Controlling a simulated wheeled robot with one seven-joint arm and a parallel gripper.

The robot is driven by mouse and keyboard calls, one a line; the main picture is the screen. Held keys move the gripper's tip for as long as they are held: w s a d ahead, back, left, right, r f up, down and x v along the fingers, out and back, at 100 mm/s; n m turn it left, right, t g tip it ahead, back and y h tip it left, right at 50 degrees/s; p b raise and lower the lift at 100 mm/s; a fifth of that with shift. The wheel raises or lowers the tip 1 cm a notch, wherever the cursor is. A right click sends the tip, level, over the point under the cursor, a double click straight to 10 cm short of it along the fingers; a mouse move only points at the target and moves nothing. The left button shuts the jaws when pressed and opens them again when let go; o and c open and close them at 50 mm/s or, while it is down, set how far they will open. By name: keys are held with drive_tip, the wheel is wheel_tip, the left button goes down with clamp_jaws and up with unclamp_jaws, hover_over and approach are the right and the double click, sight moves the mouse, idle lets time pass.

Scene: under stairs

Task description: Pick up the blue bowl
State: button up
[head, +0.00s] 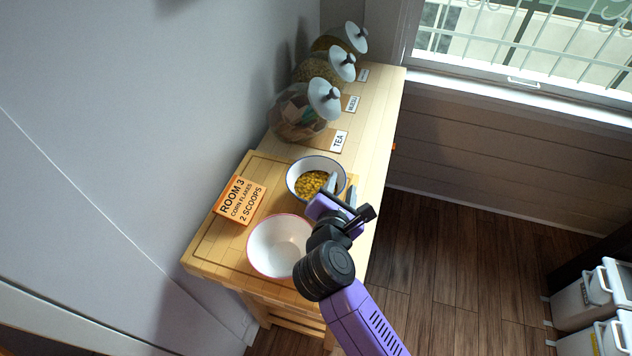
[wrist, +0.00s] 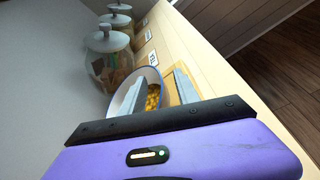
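The blue-rimmed white bowl (head: 303,167) stands upright on the wooden board and holds yellow flakes (head: 309,185). It also shows in the wrist view (wrist: 148,72), partly hidden by a finger. My gripper (head: 341,189) is at the bowl's right side, pointing down toward it. Its two fingers are apart. In the wrist view one finger (wrist: 129,98) overlaps the bowl's inside and the other (wrist: 186,86) is to the right, outside the bowl, with the near rim seeming to lie between them. I cannot tell whether either finger touches the bowl.
A red-rimmed, empty white bowl (head: 277,246) stands close by, beside my arm. An orange "ROOM 3" sign (head: 239,200) is to the left. Several lidded glass jars (head: 300,116) stand behind, against the wall. The wooden floor (head: 450,260) to the right is open.

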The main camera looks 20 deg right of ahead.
drive_tip(key=shift+w+d+f, duration=0.1)
drive_tip(key=shift+w, duration=0.05)
clamp_jaws()
idle(1.4)
